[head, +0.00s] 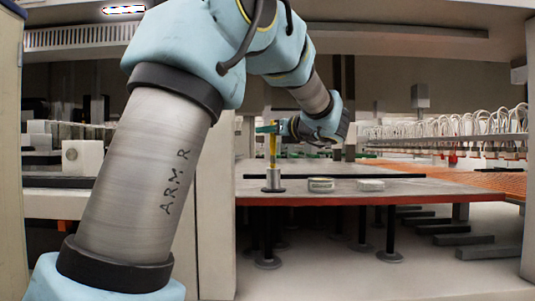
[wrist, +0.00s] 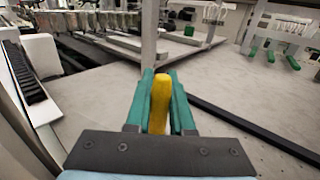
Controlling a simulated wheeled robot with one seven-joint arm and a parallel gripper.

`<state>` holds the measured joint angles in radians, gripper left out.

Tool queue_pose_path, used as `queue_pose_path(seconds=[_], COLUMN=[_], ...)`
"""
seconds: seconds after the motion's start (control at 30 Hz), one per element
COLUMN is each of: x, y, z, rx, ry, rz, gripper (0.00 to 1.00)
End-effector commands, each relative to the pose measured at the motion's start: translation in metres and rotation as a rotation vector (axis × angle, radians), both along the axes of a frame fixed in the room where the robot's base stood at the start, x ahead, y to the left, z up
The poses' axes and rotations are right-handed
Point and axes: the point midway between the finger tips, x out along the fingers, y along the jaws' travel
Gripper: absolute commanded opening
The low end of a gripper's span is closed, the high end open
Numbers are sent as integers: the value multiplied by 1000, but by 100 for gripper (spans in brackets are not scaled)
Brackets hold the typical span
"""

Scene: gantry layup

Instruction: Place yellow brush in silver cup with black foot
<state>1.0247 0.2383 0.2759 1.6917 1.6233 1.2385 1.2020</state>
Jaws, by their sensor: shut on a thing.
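My gripper (head: 270,129) has green fingers and is shut on the yellow brush (head: 272,148), which hangs upright below it. In the wrist view the yellow brush (wrist: 160,100) stands between the two green fingers (wrist: 161,95). The silver cup (head: 274,177) stands on the table near its front left edge, with a dark foot (head: 273,190) at its base. The brush's lower end meets the cup's rim in the head view; I cannot tell how far it is inside. The cup is hidden in the wrist view.
A round tin (head: 321,185) and a pale flat block (head: 370,185) stand on the table to the right of the cup. A long black bar (head: 400,176) lies behind them. A pale pillar (head: 215,215) rises left of the table. The table's right front is clear.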

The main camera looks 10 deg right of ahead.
Motion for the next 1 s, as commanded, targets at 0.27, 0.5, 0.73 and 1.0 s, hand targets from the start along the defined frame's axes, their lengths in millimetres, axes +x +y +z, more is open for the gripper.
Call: queue_pose_path(seconds=[0.27,0.5,0.73,1.0], x=[0,0,0,0], y=[0,0,0,0], z=[-32,-47,-48,-49], rx=[4,-1,-1,-1], ry=[2,0,0,0], rz=[0,0,0,0], gripper=[0,0,0,46])
